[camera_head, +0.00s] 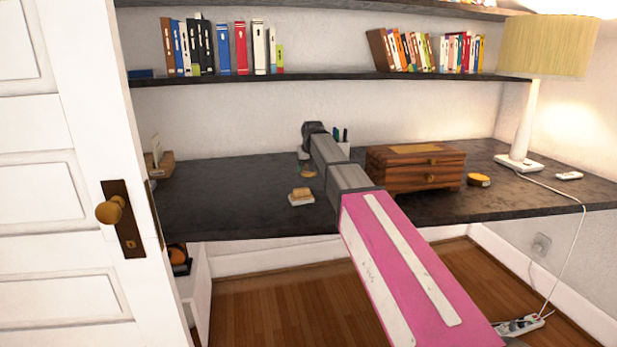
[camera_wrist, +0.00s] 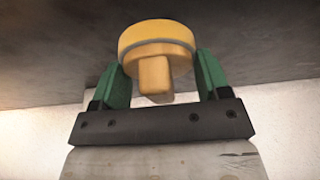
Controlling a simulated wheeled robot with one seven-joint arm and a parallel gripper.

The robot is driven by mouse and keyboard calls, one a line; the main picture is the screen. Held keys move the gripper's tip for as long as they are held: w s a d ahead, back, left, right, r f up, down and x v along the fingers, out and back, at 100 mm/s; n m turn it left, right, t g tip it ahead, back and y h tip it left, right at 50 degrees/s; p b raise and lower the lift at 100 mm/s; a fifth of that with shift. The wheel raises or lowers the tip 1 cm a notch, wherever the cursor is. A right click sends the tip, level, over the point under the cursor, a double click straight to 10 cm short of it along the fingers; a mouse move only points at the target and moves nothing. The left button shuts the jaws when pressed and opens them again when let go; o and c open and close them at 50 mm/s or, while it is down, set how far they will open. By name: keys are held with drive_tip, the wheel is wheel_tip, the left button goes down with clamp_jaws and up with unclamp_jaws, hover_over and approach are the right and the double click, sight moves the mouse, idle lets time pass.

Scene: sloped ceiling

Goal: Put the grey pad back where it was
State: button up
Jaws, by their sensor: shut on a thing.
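My gripper (camera_wrist: 160,80) has two green fingers, shut on a round yellow piece (camera_wrist: 155,37) with a tan peg (camera_wrist: 154,75) and a thin greyish edge. The dark desk top shows beyond it in the wrist view. In the head view my arm reaches over the desk (camera_head: 240,205), and the small held piece (camera_head: 308,173) shows low near the arm's end, partly hidden. I cannot tell if it touches the desk. No plainly grey pad can be made out; a small tan block on a pale base (camera_head: 301,196) lies in front of the held piece.
A wooden chest (camera_head: 416,168) stands right of my arm. Beyond it are a yellow round item (camera_head: 478,180) and a lamp (camera_head: 522,125). A pen holder (camera_head: 343,148) stands behind my arm. The desk's left part is mostly clear. A door (camera_head: 65,200) fills the left.

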sight(309, 175)
drive_tip(key=shift+f, duration=2)
drive_tip(key=shift+f, duration=0.15)
drive_tip(key=o, duration=0.9)
drive_tip(key=v, duration=1.2)
drive_tip(key=shift+d, duration=0.1)
drive_tip(key=shift+s, duration=0.15)
